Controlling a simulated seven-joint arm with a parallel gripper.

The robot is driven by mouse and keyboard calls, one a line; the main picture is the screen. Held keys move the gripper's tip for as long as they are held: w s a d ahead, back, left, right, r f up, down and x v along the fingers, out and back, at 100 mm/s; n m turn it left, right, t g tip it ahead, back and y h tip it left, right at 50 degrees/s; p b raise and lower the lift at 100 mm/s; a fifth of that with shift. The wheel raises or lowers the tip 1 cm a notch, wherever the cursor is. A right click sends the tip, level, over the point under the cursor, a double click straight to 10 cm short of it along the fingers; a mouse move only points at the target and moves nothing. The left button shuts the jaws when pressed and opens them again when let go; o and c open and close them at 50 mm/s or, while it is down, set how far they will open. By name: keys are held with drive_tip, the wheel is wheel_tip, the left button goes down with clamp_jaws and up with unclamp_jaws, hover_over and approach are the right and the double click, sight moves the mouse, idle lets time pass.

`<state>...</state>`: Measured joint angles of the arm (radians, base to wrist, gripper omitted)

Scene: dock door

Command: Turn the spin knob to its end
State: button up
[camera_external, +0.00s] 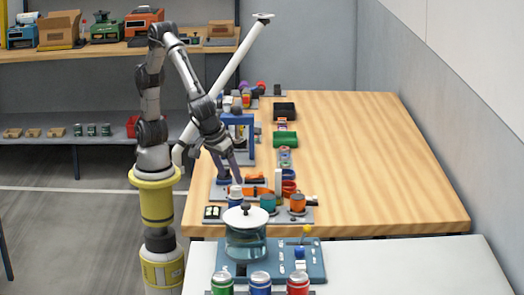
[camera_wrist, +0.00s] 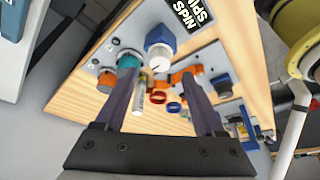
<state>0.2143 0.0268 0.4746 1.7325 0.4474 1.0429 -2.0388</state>
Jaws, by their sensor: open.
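The label reading SPIN (camera_wrist: 184,14) shows upside down at the top of the wrist view. Just below it is a blue knob with a white cap (camera_wrist: 160,50), the one nearest that label. The blue and white knob also shows in the external view (camera_external: 235,196), on the near part of the panel. My gripper (camera_wrist: 163,80) is open, with its two dark fingers well apart and nothing held between them. In the external view my gripper (camera_external: 234,178) hangs tilted above and close to the knob. Whether a finger touches it cannot be told.
A teal knob (camera_wrist: 127,62) and an orange knob (camera_wrist: 106,80) stand beside the spin knob. An orange bar (camera_wrist: 184,73) and a red ring (camera_wrist: 158,97) lie past it. A glass pot (camera_external: 245,238) stands at the front. The table's right side (camera_external: 400,170) is clear.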

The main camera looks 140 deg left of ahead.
sight(236, 187)
drive_tip(key=shift+x, duration=2.5)
clamp_jaws()
